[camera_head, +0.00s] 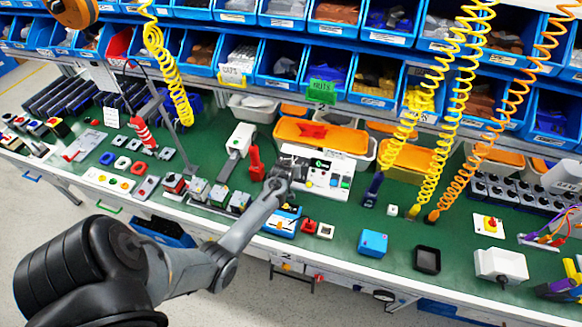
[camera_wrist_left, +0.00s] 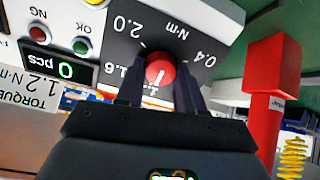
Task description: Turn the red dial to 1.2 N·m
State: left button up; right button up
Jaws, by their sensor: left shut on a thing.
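My left gripper (camera_head: 290,172) reaches over the bench to a white control box (camera_head: 318,187). In the left wrist view, my left gripper's two dark fingers (camera_wrist_left: 159,82) stand on either side of the red dial (camera_wrist_left: 160,67) and hold it. The dial has a white pointer line directed toward the gripper side of its scale. The black scale plate (camera_wrist_left: 180,28) shows 2.0, 1.6, 0.4 and N·m. The markings nearest the gripper are partly hidden and hard to read. My right gripper is not in view.
A torque card (camera_wrist_left: 30,92) reading 1.2 N·m, a green counter display (camera_wrist_left: 65,70) and buttons sit beside the dial. A red upright block (camera_wrist_left: 275,85) stands close to the gripper's right. Coiled yellow cords (camera_head: 425,110) hang over the bench; blue bins line the back.

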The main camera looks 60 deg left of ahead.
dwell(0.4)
pick_arm(q)
jog(key=o, duration=1)
jog(key=shift+o, duration=0.2)
jog(key=shift+r, duration=0.1)
jog(key=shift+s+d+r, duration=0.25)
jog(key=shift+d+r, duration=0.1)
jog(key=shift+r, duration=0.05)
jog(key=p+v, duration=0.2)
jog(key=v, duration=0.7)
jog(key=shift+s+r, duration=0.15)
jog(key=shift+s, duration=0.05)
jog(key=shift+d, duration=0.15)
